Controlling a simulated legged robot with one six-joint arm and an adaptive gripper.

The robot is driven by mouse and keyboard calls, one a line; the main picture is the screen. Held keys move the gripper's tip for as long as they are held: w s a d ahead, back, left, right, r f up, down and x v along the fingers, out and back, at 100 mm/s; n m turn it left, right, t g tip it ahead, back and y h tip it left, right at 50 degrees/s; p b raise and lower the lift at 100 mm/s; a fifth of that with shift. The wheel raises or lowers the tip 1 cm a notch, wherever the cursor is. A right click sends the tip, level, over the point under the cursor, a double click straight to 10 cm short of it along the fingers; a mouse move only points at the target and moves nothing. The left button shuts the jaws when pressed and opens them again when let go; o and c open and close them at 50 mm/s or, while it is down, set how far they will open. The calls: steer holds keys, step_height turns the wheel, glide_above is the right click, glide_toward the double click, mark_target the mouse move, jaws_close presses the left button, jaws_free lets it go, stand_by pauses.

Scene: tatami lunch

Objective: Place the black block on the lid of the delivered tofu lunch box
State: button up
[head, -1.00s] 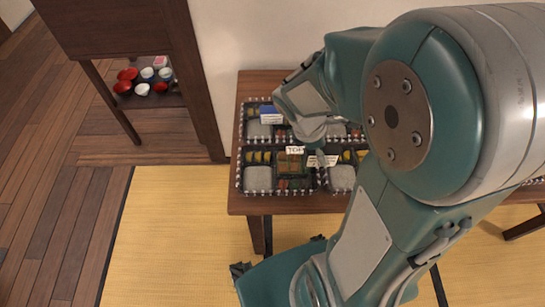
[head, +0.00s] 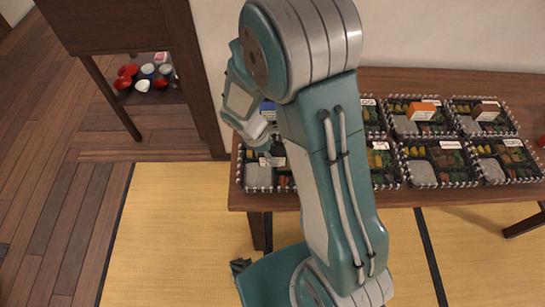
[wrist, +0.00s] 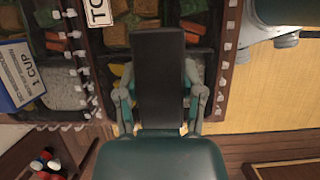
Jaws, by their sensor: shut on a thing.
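My gripper (wrist: 158,97) is shut on the black block (wrist: 160,65), a long dark slab standing out between its fingers in the wrist view. In the head view my gripper (head: 262,146) is over the front-left lunch box (head: 241,174). That box also fills the middle of the wrist view (wrist: 228,75). A white label reading "TO" (wrist: 98,12) lies at its edge, partly cut off. The lid looks clear, with food visible below. The block hides the middle of the box, and I cannot tell whether it touches the lid.
A blue and white "1 CUP" carton (wrist: 20,72) is on the box behind. A shelf with red and white bowls (head: 143,86) stands left. The tatami (head: 175,230) in front is clear.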

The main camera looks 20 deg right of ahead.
steer(key=shift+f, duration=1.1)
steer(key=o, duration=1.2)
steer(key=shift+f, duration=0.15)
steer(key=shift+c, duration=0.2)
steer(key=v, duration=1.1)
steer(key=s+d+r+m+t+y, duration=0.2)
steer(key=s+r+m+t, duration=0.1)
steer(key=s+r+m, duration=0.4)
steer(key=s+d+r+m+t+y, duration=0.2)
steer(key=s+r+m+t, duration=0.2)
steer(key=s+r+m, duration=0.3)
steer(key=v, duration=0.5)
steer(key=shift+w+d, duration=0.2)
steer(key=shift+w, duration=0.15)
